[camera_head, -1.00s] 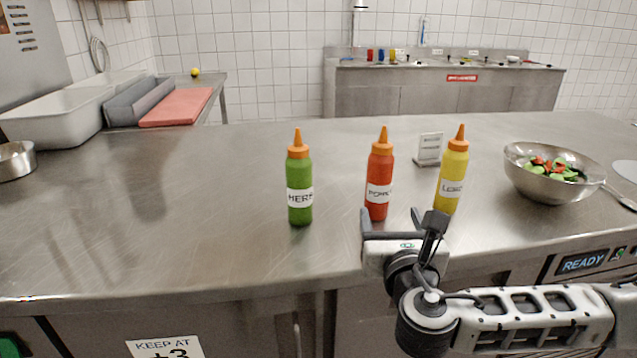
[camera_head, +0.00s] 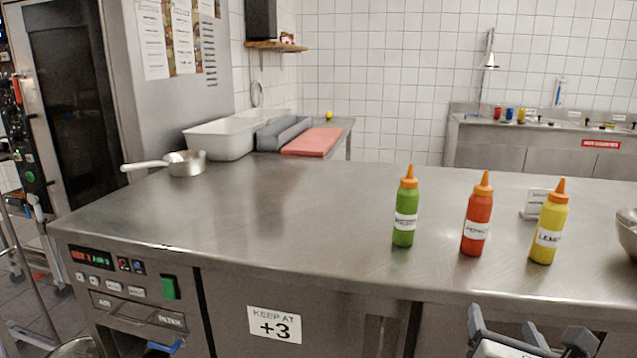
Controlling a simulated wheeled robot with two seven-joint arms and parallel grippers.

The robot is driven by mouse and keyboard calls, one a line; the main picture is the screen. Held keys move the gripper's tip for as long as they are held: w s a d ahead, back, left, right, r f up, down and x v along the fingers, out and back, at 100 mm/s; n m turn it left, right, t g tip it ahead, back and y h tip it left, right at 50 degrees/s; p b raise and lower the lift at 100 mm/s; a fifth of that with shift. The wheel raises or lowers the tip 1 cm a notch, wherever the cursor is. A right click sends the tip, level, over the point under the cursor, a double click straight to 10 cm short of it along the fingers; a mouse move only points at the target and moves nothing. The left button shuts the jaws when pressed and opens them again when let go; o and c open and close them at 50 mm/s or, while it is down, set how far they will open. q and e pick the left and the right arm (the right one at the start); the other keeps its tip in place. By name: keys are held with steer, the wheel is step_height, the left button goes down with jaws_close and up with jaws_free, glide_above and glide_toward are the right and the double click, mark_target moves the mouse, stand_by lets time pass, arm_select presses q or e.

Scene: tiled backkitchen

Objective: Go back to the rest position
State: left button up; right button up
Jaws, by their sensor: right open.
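My right gripper (camera_head: 528,338) shows at the bottom right of the head view, low in front of the counter. Its two fingers are apart and nothing is between them. Most of my right arm is cut off by the lower edge. My left gripper is not in view. A green bottle (camera_head: 405,222), a red bottle (camera_head: 477,226) and a yellow bottle (camera_head: 549,238), all with orange nozzles, stand upright on the steel counter (camera_head: 270,215) beyond the gripper and apart from it.
A saucepan (camera_head: 186,164) stands near the counter's left end. White tubs (camera_head: 222,138) and a red board (camera_head: 312,142) are behind. A small sign (camera_head: 537,203) stands behind the bottles. A metal bowl (camera_head: 628,232) is cut off at the right.

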steer(key=s+a+f+m+g+y, duration=0.2)
steer(key=s+a+f+m+y, duration=0.1)
steer(key=a+f+m+y, duration=0.25)
steer(key=s+a+f+m+g+y, duration=0.25)
steer(key=a+f+m, duration=0.25)
steer(key=a+f, duration=0.25)
steer(key=s+f+m, duration=0.8)
steer(key=s+m, duration=0.1)
steer(key=m, duration=0.8)
steer(key=shift+m+y+p, duration=0.35)
steer(key=shift+y, duration=0.05)
